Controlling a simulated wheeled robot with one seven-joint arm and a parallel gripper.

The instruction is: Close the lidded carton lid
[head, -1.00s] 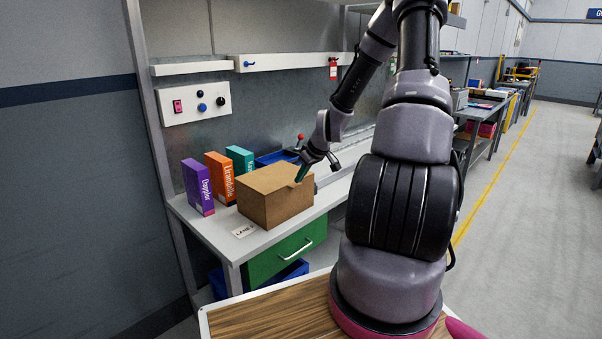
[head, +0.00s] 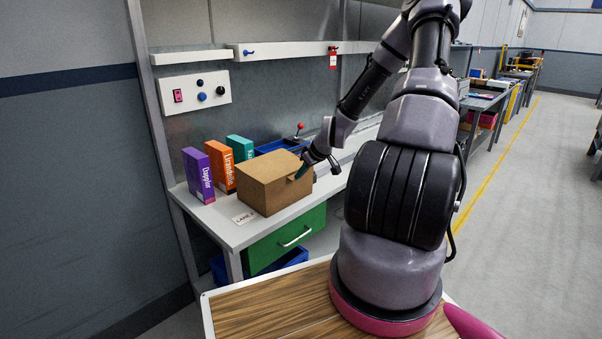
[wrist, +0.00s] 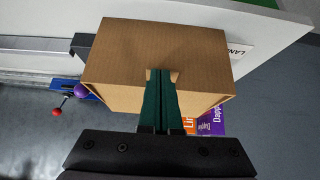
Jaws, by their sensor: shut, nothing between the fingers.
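The lidded carton (head: 265,168) is a brown cardboard box standing on the workbench. Its lid looks down, lying about level across the top; whether it is fully seated I cannot tell. In the wrist view the carton (wrist: 150,45) fills the middle, with a small notch or tab around my fingertips. My gripper (head: 299,174) is at the carton's upper right edge in the head view. In the wrist view my gripper (wrist: 161,76) has its green fingers shut together, empty, overlapping the carton's edge; contact looks likely but is not certain. The fingers hide part of that edge.
Purple (head: 199,175), orange (head: 219,167) and teal (head: 240,149) boxes stand behind and left of the carton. A blue tray (head: 280,146) and a red-knobbed lever (head: 299,127) are behind it. A lane label (head: 244,218) lies at the bench front, above a green drawer (head: 285,240).

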